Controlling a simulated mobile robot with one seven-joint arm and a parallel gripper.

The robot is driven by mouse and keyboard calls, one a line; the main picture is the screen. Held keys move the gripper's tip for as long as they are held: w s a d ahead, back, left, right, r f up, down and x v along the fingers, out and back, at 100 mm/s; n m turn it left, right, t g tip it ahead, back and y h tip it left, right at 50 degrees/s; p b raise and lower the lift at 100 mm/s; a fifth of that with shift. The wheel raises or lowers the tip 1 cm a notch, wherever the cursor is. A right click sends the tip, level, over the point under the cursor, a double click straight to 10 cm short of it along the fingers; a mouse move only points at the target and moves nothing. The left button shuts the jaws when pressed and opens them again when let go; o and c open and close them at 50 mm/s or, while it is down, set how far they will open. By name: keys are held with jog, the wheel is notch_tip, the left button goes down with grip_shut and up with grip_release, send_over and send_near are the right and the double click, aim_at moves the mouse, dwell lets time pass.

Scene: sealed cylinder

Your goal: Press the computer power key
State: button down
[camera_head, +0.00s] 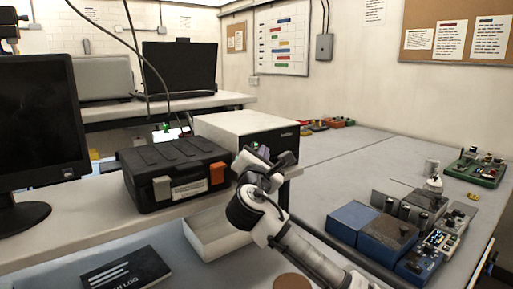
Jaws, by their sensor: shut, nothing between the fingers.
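A white box-shaped unit with a dark front panel (238,125), which looks like the computer, sits on the bench left of centre. A small light marking shows near the right end of its front. My gripper (262,154) is shut and empty, directly in front of the lower part of this panel in the picture. I cannot tell whether it touches the panel. My gripper and arm hide part of the front, and I cannot make out the power key.
A black case (175,172) with an orange latch lies just left of the unit. A dark monitor (40,120) stands at far left. Blue and grey boxes (388,236) and small devices stand on the right table. A black log book (126,268) lies below.

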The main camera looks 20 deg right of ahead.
jog(key=shift+w, duration=0.1)
jog(key=shift+w+a, duration=0.15)
jog(key=shift+w, duration=0.15)
jog(key=shift+w+a, duration=0.15)
jog(key=shift+w, duration=0.25)
dwell(0.5)
jog(key=shift+s+d, duration=0.35)
jog(key=shift+s, duration=0.5)
jog(key=shift+b, duration=0.3)
jog(key=s, duration=0.2)
jog(key=s+d, duration=0.1)
jog(key=s+d+b, duration=0.1)
jog(key=s, duration=0.1)
jog(key=shift+s, duration=0.3)
